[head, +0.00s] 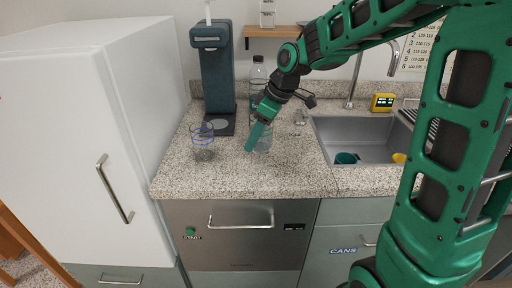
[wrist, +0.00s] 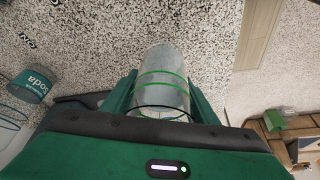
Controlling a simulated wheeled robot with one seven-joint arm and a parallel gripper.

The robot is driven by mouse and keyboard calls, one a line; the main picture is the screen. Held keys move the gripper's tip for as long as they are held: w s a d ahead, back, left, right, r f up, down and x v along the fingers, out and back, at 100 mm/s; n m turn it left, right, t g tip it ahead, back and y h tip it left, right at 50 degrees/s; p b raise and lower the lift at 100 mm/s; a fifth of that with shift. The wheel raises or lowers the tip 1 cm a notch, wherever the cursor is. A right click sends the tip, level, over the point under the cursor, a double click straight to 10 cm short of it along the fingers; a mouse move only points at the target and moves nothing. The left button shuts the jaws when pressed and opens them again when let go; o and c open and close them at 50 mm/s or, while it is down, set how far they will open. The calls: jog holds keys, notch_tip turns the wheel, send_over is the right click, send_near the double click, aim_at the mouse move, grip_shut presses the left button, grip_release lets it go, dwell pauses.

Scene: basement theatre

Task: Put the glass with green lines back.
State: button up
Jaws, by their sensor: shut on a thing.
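The glass with green lines (wrist: 162,85) is between the two fingers of my gripper (wrist: 162,100) in the wrist view. It is clear, with green rings around it. In the head view my gripper (head: 259,137) is shut on this glass (head: 265,143), low over the speckled counter, near its front. I cannot tell whether the glass touches the counter. Another clear glass with blue lines (head: 203,141) stands upright on the counter to the left.
A dark dispenser (head: 217,80) and a clear bottle (head: 258,76) stand behind. A sink (head: 360,135) with a teal cup (head: 346,158) and a yellow item (head: 399,158) is to the right. A tall white cabinet (head: 85,130) borders the counter's left. A shelf (head: 270,32) hangs behind.

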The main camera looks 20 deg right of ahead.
aim_at(257, 146)
jog(key=shift+w+d+f, duration=0.1)
jog(key=shift+d+f, duration=0.1)
jog(key=shift+f, duration=1.9)
jog(key=o, duration=1.5)
jog(key=shift+f, duration=0.1)
jog(key=shift+o, duration=0.2)
jog(key=v, duration=1.2)
jog(key=s+d+f+m+g+h, duration=0.1)
jog(key=s+d+f+m, duration=0.1)
jog(key=s+d+m, duration=0.3)
jog(key=s+d+f+m+g+h, duration=0.1)
jog(key=s+d+f+m, duration=0.2)
jog(key=s, duration=1.1)
jog(key=s+d+f+m+g+h, duration=0.1)
jog(key=s+d+f+m, duration=0.2)
jog(key=s+d+m, duration=0.3)
jog(key=s+m, duration=0.2)
jog(key=s, duration=0.2)
jog(key=shift+s+d, duration=0.2)
jog(key=shift+d, duration=0.2)
